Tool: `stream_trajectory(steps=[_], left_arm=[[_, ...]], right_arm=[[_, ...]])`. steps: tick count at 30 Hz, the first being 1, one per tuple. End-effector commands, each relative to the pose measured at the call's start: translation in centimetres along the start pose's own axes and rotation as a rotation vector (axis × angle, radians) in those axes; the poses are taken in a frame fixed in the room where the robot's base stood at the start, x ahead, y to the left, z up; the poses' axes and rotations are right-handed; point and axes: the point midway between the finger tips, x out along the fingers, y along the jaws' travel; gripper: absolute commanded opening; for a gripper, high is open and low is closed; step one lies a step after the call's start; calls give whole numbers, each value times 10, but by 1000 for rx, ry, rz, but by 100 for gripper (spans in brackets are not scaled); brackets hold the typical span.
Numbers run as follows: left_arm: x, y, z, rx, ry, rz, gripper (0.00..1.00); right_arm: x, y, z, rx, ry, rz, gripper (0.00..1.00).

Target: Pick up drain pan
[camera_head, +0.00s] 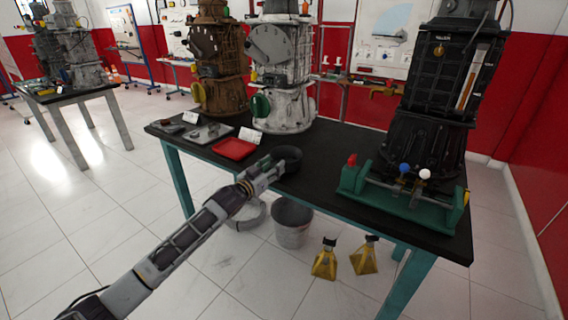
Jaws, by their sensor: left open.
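A dark round pan (287,153), which looks like the drain pan, sits on the black-topped table near its front edge. My left arm comes in from the lower left, and my left gripper (268,167) is open at the pan's left side. The fingertips overlap the pan's near left rim in the picture; I cannot tell whether they touch it. The gripper hides part of the pan's left side. My right gripper is not in view.
A red tray (234,149) and a grey tray (208,133) lie to the left. Below are a grey bucket (291,223) and yellow jack stands (326,262).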

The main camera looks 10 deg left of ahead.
Motion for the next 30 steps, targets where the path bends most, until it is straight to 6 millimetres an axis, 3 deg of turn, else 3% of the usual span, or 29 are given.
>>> stream_trajectory(steps=[2, 12, 23, 30], left_arm=[[0, 0, 0, 0, 0, 0, 45], [0, 0, 0, 0, 0, 0, 1], [0, 0, -2, 1, 1, 0, 0], [0, 0, -18, 2, 3, 0, 0]], right_arm=[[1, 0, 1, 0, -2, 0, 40], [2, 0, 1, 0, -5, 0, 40], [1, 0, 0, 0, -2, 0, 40], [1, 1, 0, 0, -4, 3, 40]])
